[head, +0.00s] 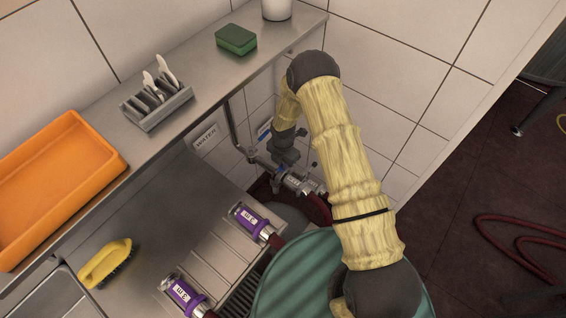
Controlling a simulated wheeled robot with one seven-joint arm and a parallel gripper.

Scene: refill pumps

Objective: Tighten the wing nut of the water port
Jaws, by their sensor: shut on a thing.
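The water port (252,156) is a grey metal pipe end low on the tiled wall, beside a "WATER" sign (205,138). A silver coupling (296,183) with a white label and a dark red hose (318,208) runs on from it to the lower right; the two look joined. My gripper (284,160) reaches down from above at the joint between port and coupling. It is shut on a small part there, which appears to be the wing nut. The jaws hide most of the nut, so its angle and tightness cannot be seen.
Two purple hose couplings (252,222) (186,293) lie on the steel counter's front edge. A teal round-topped drum (300,275) stands below my arm. The shelf holds an orange tray (60,185), a cutlery rack (157,108) and a green sponge (236,39). A yellow brush (105,262) lies on the counter.

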